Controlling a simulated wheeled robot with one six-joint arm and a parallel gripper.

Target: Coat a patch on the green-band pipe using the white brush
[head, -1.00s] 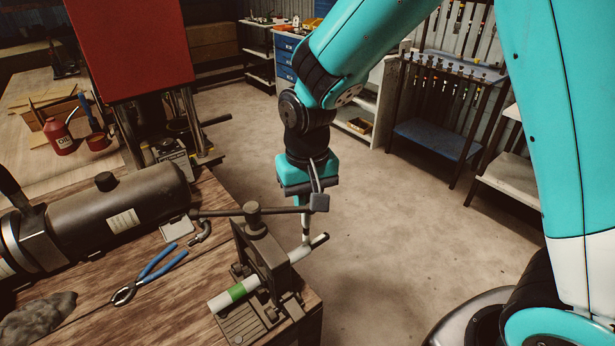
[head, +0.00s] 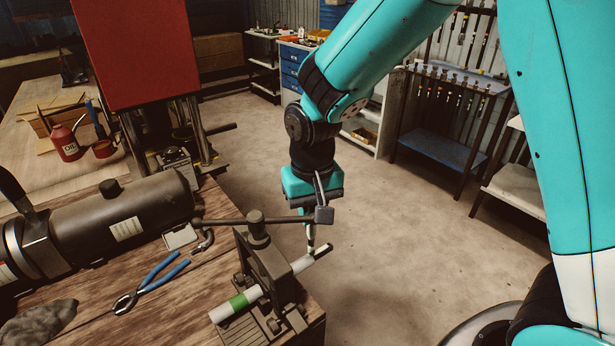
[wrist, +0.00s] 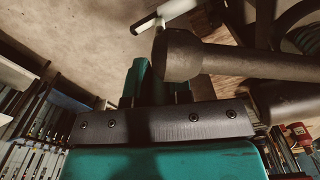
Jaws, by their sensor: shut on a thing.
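The white pipe with a green band (head: 238,302) is clamped at a slant in the vise (head: 268,262) on the bench corner. Its darker far end sticks out past the bench edge. My gripper (head: 310,207) points down behind the vise's cross bar and is shut on the white brush (head: 310,232). The brush tip is at the pipe's far part; I cannot tell if it touches. In the wrist view, my gripper's teal fingers (wrist: 140,82) show low in the middle and the white pipe (wrist: 168,14) at the top. The brush is not clear there.
The vise's cross bar (head: 222,221) runs close to my gripper; its dark knob (wrist: 180,55) is large in the wrist view. Blue-handled pliers (head: 150,283), a dark cylinder (head: 120,220) and a grey rag (head: 40,322) lie on the bench. Open floor is to the right.

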